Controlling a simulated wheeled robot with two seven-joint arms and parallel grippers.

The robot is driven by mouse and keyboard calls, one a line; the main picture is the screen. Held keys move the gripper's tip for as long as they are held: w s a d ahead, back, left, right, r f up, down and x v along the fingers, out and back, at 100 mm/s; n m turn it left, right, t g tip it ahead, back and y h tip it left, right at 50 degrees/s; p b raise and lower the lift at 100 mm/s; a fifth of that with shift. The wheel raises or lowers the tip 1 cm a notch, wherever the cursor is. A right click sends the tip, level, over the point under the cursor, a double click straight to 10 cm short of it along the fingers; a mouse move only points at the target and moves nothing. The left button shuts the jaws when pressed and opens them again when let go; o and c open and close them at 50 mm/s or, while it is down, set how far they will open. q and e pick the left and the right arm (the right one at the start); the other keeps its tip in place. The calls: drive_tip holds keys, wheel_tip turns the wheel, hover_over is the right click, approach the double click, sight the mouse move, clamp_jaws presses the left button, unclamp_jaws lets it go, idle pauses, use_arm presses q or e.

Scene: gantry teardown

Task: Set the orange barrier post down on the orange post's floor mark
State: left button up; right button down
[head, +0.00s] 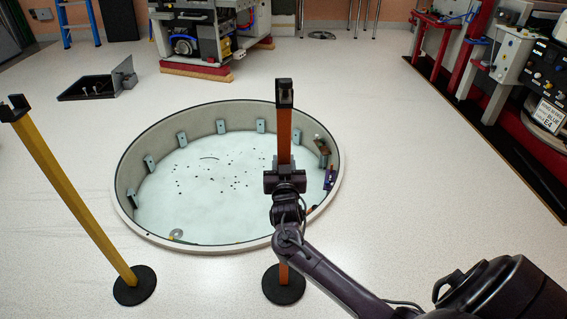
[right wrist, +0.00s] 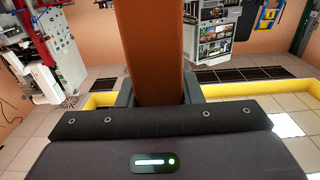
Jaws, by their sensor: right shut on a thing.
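The orange barrier post (head: 284,138) stands upright in the head view, with a black top and a round black base (head: 284,287) at the near rim of the round pit. My right gripper (head: 284,180) is shut on its shaft at about mid-height. In the right wrist view the orange shaft (right wrist: 154,50) runs up between the fingers of my right gripper (right wrist: 155,95). I cannot tell whether the base touches the floor. No floor mark for the orange post can be made out. My left gripper is out of view.
A yellow barrier post (head: 75,195) leans at the left on a black base. The round pit (head: 128,215) lies behind the orange post. A black open box (head: 88,88) and a machine (head: 205,40) stand further back. Red equipment lines the right. The floor between is clear.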

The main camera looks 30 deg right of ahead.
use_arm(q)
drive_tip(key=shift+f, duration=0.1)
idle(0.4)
use_arm(e)
drive_tip(key=c, duration=0.9)
unclamp_jaws()
use_arm(q)
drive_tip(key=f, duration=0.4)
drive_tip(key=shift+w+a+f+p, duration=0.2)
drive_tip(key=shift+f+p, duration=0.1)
drive_tip(key=shift+p, duration=0.1)
use_arm(e)
drive_tip(key=v, duration=0.8)
drive_tip(key=shift+w+f, duration=0.1)
drive_tip(key=shift+f, duration=0.05)
